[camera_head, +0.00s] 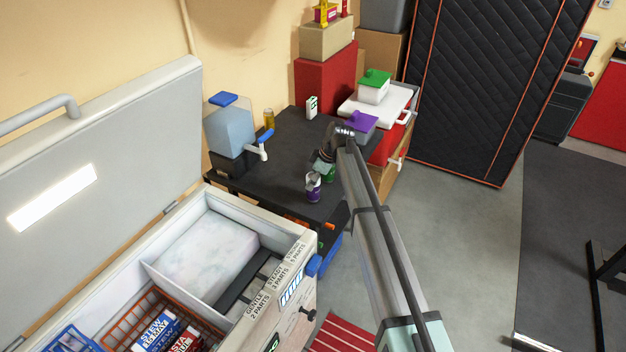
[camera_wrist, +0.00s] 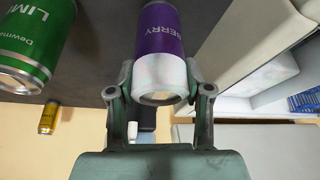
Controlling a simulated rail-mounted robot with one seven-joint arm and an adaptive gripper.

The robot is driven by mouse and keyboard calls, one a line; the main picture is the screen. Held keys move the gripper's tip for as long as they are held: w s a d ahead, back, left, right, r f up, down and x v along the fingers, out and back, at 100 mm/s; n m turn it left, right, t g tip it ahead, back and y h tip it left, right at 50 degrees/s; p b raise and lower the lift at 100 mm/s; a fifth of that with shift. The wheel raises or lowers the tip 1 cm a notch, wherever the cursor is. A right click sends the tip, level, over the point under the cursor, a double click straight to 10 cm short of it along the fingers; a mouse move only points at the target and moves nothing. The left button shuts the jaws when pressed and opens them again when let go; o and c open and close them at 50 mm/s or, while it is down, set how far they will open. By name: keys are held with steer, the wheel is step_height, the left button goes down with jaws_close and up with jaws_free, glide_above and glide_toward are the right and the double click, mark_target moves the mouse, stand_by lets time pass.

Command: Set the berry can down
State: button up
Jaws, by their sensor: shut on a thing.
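The berry can (camera_head: 313,193) is purple with a silver end and is at the near part of the black table top (camera_head: 287,150). In the wrist view the berry can (camera_wrist: 160,40), lettered "BERRY", is between the two fingers of my gripper (camera_wrist: 160,85). My gripper (camera_head: 315,177) is shut on its silver part. I cannot tell whether the can touches the table. A green can (camera_head: 330,174) stands close beside it, partly behind my gripper; the green can (camera_wrist: 30,45) reads "LIM" in the wrist view.
A yellow can (camera_head: 269,118), a water dispenser (camera_head: 231,130) and a white-green carton (camera_head: 312,106) stand farther back. A purple-lidded tub (camera_head: 360,124) is to the right. The open cooler (camera_head: 225,250) is in front on the left. The table's middle is clear.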

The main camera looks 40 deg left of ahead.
steer(key=shift+f, duration=0.15)
steer(key=o, duration=1.3)
